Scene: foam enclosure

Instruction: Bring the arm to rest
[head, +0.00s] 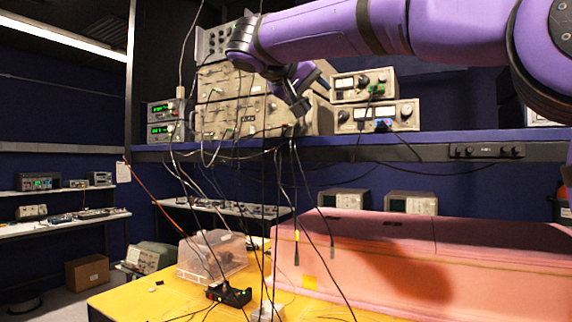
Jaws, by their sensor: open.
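Beyond that joint, a shorter purple and dark section slants down and to the right. My gripper (298,106) is at the lower end of it, small and dark against the stacked instruments. It is open, and I see nothing held in it. Its fingers are hard to make out, and I cannot tell how far it is from the instruments and cables behind it.
Stacked instruments (228,105) stand on a blue shelf (350,139), with dark cables hanging below. A yellow table (120,298) holds a clear box (212,256), a small black device (229,294) and a long pink foam block (460,265). Floor shows at lower left.

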